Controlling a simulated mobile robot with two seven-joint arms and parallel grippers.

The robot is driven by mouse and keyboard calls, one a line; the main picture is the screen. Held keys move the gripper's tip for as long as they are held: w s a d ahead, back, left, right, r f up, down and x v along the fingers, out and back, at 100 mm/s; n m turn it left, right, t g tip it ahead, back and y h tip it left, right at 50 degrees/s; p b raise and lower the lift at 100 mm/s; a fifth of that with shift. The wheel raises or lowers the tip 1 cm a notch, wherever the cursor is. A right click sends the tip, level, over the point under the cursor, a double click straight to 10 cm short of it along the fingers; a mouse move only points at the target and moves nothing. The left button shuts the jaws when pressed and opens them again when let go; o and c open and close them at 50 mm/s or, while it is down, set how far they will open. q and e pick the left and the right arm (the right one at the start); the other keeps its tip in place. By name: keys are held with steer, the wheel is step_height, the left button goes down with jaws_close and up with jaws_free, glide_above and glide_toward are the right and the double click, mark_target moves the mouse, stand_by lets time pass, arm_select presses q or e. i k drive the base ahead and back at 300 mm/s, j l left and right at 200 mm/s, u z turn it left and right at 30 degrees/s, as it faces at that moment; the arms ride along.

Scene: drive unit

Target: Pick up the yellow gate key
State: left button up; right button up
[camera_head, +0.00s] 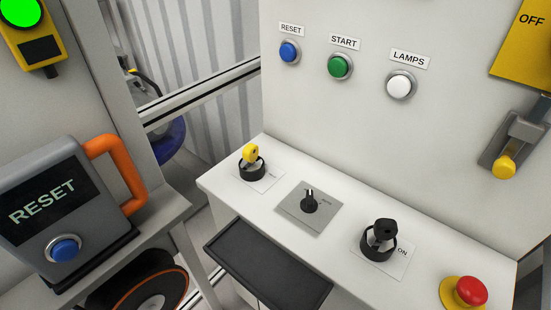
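The yellow gate key (250,152) stands upright in a round black key switch (252,170) at the left end of the white console ledge. Only its yellow head shows above the switch, and its lower part is hidden inside. A second key with a black head (384,230) sits in another black switch further right on the ledge, beside an ON label. Neither of my grippers shows in the head view.
A black rotary knob (310,203) sits between the two keys. A red emergency button (470,291) is at the right. A black tray (268,268) juts out below the ledge. A grey RESET box (58,200) with an orange handle (122,172) stands at the left.

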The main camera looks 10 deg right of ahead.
mark_target(250, 153)
steer(key=k+j+z, duration=0.3)
steer(key=z, duration=0.15)
steer(key=k+j+z, duration=0.15)
steer(key=k+z, duration=0.75)
